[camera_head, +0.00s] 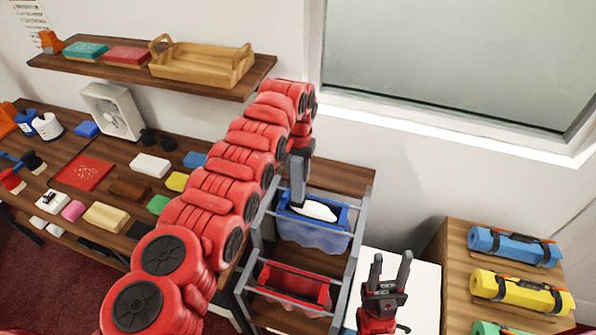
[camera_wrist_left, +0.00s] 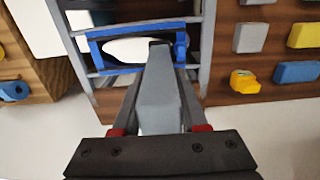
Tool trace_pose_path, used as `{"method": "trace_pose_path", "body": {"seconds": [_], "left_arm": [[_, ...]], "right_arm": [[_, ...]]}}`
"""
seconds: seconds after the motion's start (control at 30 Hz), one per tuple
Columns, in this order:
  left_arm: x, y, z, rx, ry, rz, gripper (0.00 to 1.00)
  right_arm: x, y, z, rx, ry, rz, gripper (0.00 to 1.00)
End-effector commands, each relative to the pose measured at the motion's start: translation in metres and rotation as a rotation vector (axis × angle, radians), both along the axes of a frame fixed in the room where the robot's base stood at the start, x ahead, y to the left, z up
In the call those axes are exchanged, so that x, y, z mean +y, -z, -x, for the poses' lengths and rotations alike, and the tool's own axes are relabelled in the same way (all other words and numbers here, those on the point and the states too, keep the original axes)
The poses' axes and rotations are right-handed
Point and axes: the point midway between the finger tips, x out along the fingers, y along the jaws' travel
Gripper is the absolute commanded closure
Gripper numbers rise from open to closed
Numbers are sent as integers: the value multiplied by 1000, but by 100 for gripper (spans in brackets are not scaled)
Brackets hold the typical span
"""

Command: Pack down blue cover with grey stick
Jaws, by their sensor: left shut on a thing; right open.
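The blue cover (camera_head: 312,235) hangs as a translucent blue liner from a blue-rimmed frame in a grey rack. The blue rim also shows in the left wrist view (camera_wrist_left: 95,52). A white rounded thing (camera_head: 320,211) lies inside the rim. My left gripper (camera_head: 301,150) is shut on the grey stick (camera_head: 297,182), which points down into the blue frame's opening. In the left wrist view the stick (camera_wrist_left: 160,95) reaches the rim's near edge; whether its tip touches anything is unclear. My right gripper (camera_head: 389,272) is open and empty, pointing up, right of the rack.
The grey rack (camera_head: 357,235) also holds a red-rimmed frame (camera_head: 290,285) nearer me. A white surface (camera_head: 425,290) lies behind my right gripper. A wooden unit (camera_head: 455,260) with rolled mats stands at right. Colored blocks cover the left counter (camera_head: 120,150). A shelf (camera_head: 200,80) hangs above.

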Motion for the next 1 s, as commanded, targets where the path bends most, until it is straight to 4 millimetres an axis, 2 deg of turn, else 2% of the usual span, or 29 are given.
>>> {"method": "trace_pose_path", "body": {"seconds": [1.0], "left_arm": [[0,44,0,0,0,0,100]], "right_arm": [[0,32,0,0,0,0,53]]}}
